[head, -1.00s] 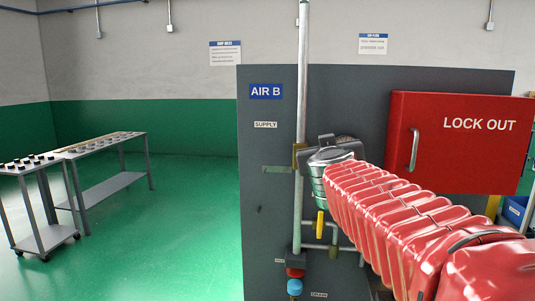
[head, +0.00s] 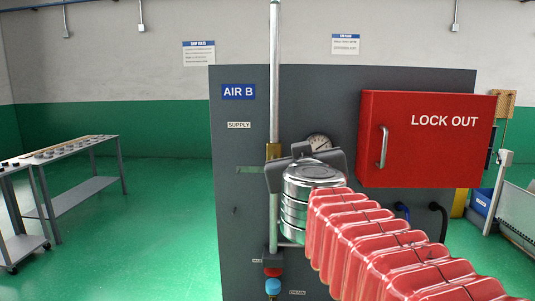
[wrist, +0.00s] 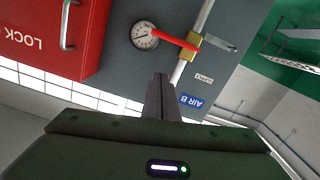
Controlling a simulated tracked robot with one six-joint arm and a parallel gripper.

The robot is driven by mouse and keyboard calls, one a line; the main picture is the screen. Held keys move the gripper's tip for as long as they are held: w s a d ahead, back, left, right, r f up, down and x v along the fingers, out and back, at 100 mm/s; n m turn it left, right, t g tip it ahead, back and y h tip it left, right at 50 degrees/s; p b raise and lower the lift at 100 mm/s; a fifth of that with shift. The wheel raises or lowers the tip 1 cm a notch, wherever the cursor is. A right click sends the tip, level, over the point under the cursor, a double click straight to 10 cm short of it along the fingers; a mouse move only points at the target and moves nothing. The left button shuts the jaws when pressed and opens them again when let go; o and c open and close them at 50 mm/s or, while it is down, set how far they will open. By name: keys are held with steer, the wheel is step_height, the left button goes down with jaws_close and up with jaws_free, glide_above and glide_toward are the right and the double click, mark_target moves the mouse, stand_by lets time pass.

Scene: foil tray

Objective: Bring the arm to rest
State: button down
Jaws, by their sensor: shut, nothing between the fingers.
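My gripper (head: 302,150) is at the end of my red ribbed arm in the head view, in front of the grey panel (head: 232,200). Its dark housing and silver wrist cover part of the upright pipe (head: 274,60) and its fittings. In the wrist view, which is turned over, my gripper (wrist: 160,80) is shut, with its fingers together and nothing between them. Beyond the fingertips are a red lever (wrist: 175,40), a brass-coloured valve (wrist: 193,46) and a round gauge (wrist: 144,36). The fingers appear clear of the lever.
A red LOCK OUT box (head: 425,150) sticks out from the panel, right of my gripper. Blue and red knobs (head: 273,286) are low on the pipe. A grey bench (head: 90,190) stands at the left. The green floor (head: 150,240) between bench and panel is clear.

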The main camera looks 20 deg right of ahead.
stand_by(0.6)
steer(key=s+f+n+g+y, duration=0.1)
steer(key=s+f+g, duration=0.25)
steer(key=f, duration=0.55)
steer(key=s+f+g, duration=0.3)
steer(key=s+f, duration=0.1)
steer(key=f, duration=0.4)
steer(key=s+a+f+n+g+y, duration=0.1)
steer(key=s+a+f+g+y, duration=0.2)
steer(key=s+a+f+y, duration=0.4)
steer(key=s+a+f, duration=0.4)
steer(key=a+f, duration=0.3)
steer(key=f, duration=0.1)
steer(key=shift+s+a+n, duration=0.3)
steer(key=shift+a+n, duration=0.1)
steer(key=shift+s+g, duration=0.1)
steer(key=shift+g, duration=0.15)
